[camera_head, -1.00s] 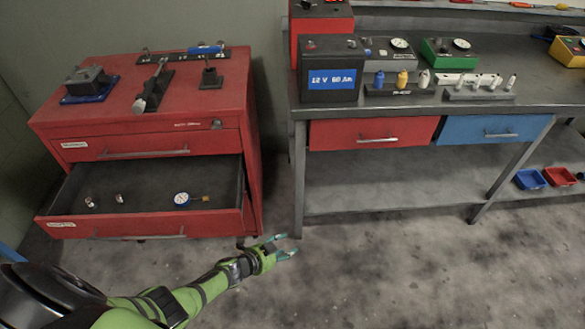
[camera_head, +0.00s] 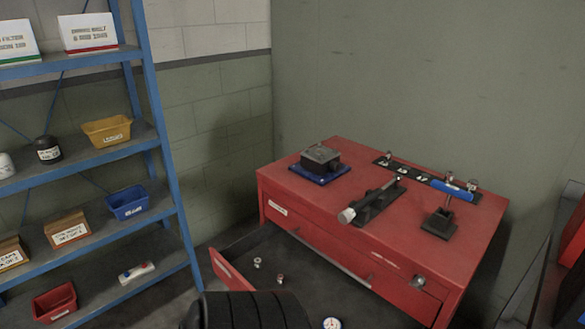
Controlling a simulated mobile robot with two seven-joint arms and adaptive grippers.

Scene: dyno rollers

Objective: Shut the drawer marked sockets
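A red tool cabinet (camera_head: 290,215) stands right of the middle in the head view, against the wall. Its lower drawer (camera_head: 229,273) is pulled open, with its front panel towards me at the lower left. Two small metal sockets (camera_head: 257,263) and a white dial gauge (camera_head: 331,323) lie in it. The drawer's front label cannot be seen from here. The upper drawer is shut, with a bar handle and a white label. A dark part of my arm covers some of the open drawer at the bottom edge. Neither gripper is in view.
A blue shelf rack (camera_head: 165,150) with bins and boxes stands at the left, close to the open drawer. On the cabinet top are a blue-based vise (camera_head: 320,163), a torque-tool stand (camera_head: 372,204) and a blue-handled tool (camera_head: 452,190). A bench edge shows at the far right.

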